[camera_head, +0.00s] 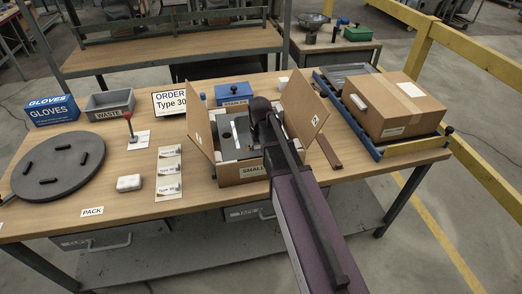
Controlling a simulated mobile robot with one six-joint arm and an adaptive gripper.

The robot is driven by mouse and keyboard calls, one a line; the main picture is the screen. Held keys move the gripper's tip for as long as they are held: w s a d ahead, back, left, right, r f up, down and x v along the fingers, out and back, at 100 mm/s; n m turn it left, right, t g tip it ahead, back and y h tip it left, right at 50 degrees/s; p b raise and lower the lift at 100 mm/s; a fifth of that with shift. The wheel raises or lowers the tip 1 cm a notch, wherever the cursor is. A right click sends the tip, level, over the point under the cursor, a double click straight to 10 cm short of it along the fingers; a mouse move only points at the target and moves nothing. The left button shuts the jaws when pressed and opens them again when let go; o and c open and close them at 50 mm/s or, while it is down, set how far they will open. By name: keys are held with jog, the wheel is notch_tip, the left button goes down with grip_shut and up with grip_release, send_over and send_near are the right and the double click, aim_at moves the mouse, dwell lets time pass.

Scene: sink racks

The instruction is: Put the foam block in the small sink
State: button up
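A small whitish block (130,183), possibly the foam block, lies on the front left of the wooden table, beside the round dark disc. I see no sink. An open cardboard box (254,175) with a label starting "SMALL" stands mid-table, flaps spread, with dark and grey contents and pale pieces along its inner edges. My gripper (262,112) is over this box, far to the right of the whitish block. My own arm hides its fingers and part of the box, so I cannot tell whether it holds anything.
A closed carton (393,107) sits on a blue-railed rack at right. A dark disc (58,167), a grey WASTE bin (110,104), a GLOVES box (53,110) and a red-handled tool (128,118) are at left. A brown bar (328,151) lies right of the open box.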

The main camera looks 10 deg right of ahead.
jog(key=shift+f, duration=0.15)
jog(key=o, duration=0.8)
jog(key=shift+c, duration=0.2)
notch_tip(320, 180, up, 12)
jog(key=p, duration=1.2)
dwell(0.4)
jog(key=s, duration=1.5)
jog(key=shift+s, duration=0.15)
